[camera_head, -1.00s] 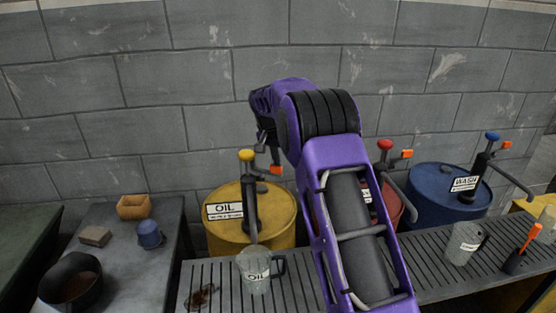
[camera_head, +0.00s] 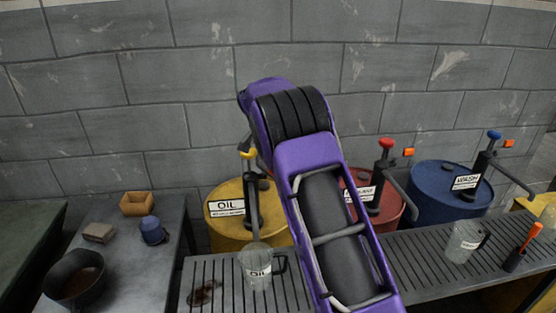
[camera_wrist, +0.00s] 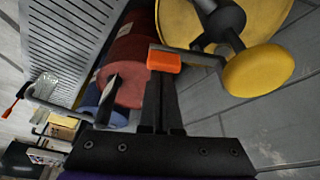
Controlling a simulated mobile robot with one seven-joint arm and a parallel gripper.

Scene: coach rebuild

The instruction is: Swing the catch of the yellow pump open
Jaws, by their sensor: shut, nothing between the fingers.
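The yellow pump's yellow knob (camera_head: 247,154) tops a dark post on the yellow oil drum (camera_head: 228,235). In the wrist view the knob (camera_wrist: 258,72) is at right, and the catch's orange end (camera_wrist: 164,60) is on a thin grey bar running towards the pump. My gripper (camera_wrist: 160,82) is shut and empty, its fingertips right at the orange end. I cannot tell if they touch it. In the head view my arm hides the catch and most of the gripper.
A clear oil jug (camera_head: 258,270) stands under the spout on the slatted bench (camera_head: 420,265). A red drum (camera_head: 390,212) and a blue drum (camera_head: 440,195), with pumps, stand to the right. The left table holds a dark bowl (camera_head: 74,277). A block wall is behind.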

